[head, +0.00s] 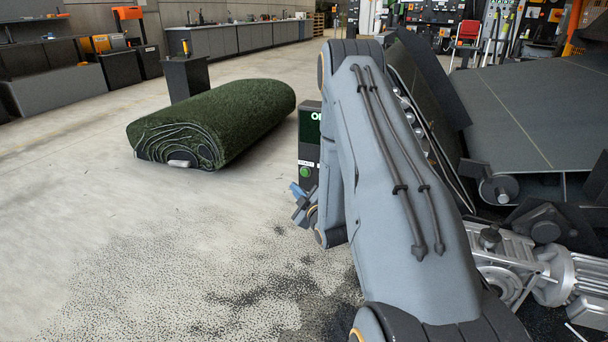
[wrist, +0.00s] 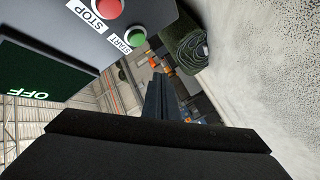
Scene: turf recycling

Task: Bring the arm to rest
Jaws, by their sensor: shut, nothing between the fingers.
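My arm reaches forward across the head view, bent downward at its far end. My gripper (head: 301,203) hangs low beside the control box (head: 309,150), partly hidden behind my arm. In the wrist view my gripper's dark fingers (wrist: 158,98) are together and hold nothing. The box fills the upper left there, with a red STOP button (wrist: 108,8), a green START button (wrist: 135,37) and a screen (wrist: 40,88) reading OFF. The fingertips look apart from the buttons.
A large green turf roll (head: 215,120) lies on the floor at the left. A conveyor belt (head: 530,105) and a motor (head: 530,265) stand close on the right. The floor (head: 90,230) at front left is clear. Workbenches (head: 235,38) line the back.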

